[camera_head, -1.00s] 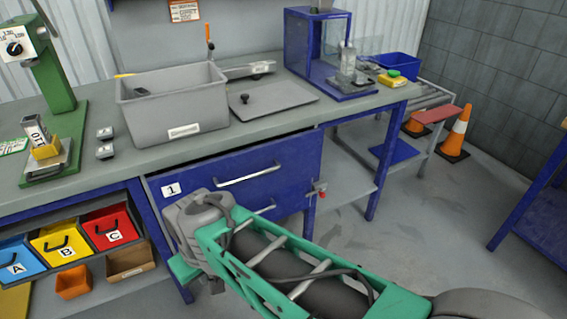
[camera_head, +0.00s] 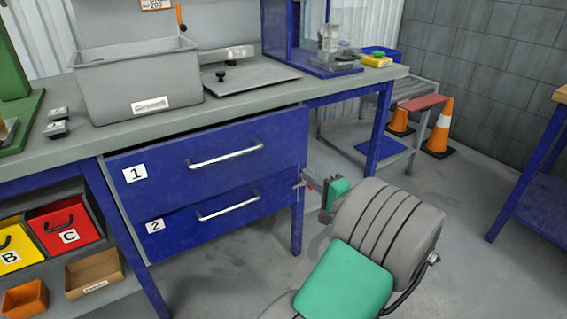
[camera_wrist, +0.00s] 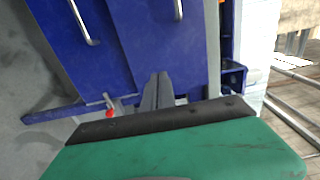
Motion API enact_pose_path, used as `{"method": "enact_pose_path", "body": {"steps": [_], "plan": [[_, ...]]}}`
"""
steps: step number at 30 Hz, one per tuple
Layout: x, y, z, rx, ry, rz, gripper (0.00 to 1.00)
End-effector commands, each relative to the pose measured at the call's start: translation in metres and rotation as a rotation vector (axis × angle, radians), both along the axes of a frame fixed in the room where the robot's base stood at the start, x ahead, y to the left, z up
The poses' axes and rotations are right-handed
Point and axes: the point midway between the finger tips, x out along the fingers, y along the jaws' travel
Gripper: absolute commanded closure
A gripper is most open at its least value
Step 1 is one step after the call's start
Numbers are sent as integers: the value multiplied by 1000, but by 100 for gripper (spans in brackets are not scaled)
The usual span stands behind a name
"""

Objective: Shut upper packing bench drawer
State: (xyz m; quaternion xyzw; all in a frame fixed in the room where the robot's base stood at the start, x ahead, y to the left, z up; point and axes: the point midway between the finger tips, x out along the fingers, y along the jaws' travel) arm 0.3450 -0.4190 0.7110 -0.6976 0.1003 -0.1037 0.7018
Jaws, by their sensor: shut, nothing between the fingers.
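The upper drawer (camera_head: 230,135), blue with label 1 and a bar handle (camera_head: 225,155), sits under the bench worktop. A dark gap shows above its front, which seems to stand out a little past the lower drawer (camera_head: 215,222), labelled 2. In the wrist view the upper drawer (camera_wrist: 185,55) is the right-hand blue panel. My gripper (camera_head: 306,183) is shut and empty at the right end of the drawer fronts. In the wrist view its fingertips (camera_wrist: 158,80) overlap the upper front's end; I cannot tell if they touch.
A small red part (camera_wrist: 110,112) is beside my fingers, near the blue bench leg (camera_head: 297,228). A grey bin (camera_head: 140,85) stands on the worktop. Coloured bins (camera_head: 65,222) sit lower left. Orange cones (camera_head: 440,130) stand at the back right. Floor in front is clear.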

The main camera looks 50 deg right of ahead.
Motion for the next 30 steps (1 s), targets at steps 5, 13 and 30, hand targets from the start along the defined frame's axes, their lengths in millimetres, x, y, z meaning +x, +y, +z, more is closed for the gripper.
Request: {"method": "enact_pose_path", "body": {"steps": [5,13,30], "plan": [[28,-6,-1,-6,2,7,100],[86,-22,-2,-7,4,8,100],[132,-37,2,-5,5,3,100]]}}
